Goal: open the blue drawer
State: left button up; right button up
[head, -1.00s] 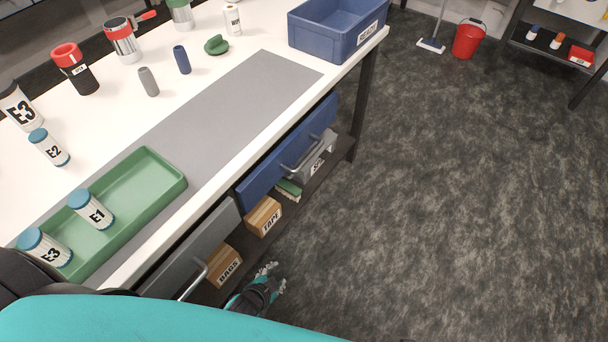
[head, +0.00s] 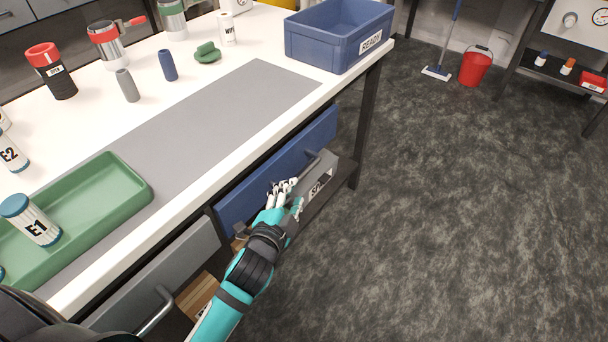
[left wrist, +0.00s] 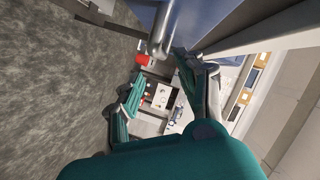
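The blue drawer (head: 262,172) sits under the worktop at the right and looks shut. Its metal handle (head: 312,160) shows only partly in the head view, just beyond my fingers. My left gripper (head: 287,188) is in front of the drawer's face, at the near end of the handle. In the left wrist view, the gripper (left wrist: 158,66) is open with nothing between its fingers. The handle (left wrist: 160,30) appears just ahead of the fingertips, beside the blue drawer face (left wrist: 197,14). I cannot tell whether a finger touches the handle. My right gripper is not in view.
A grey drawer (head: 165,275) is left of the blue one. A grey bin (head: 318,178) stands on the shelf below. A green tray (head: 125,190) and a blue crate (head: 310,45) are on the worktop.

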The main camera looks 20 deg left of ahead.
aim_at(303, 175)
pick_arm(q)
jog(key=x, duration=0.4)
jog(key=shift+w+b, duration=0.1)
jog(key=shift+b, duration=0.2)
jog(key=b+x, duration=0.1)
jog(key=x, duration=0.3)
jog(key=shift+f, duration=0.1)
jog(key=shift+w+f, duration=0.1)
jog(key=shift+w, duration=0.55)
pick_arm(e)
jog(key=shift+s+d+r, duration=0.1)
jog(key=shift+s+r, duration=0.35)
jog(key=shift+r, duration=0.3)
pick_arm(q)
jog(key=shift+c, duration=0.5)
grip_shut()
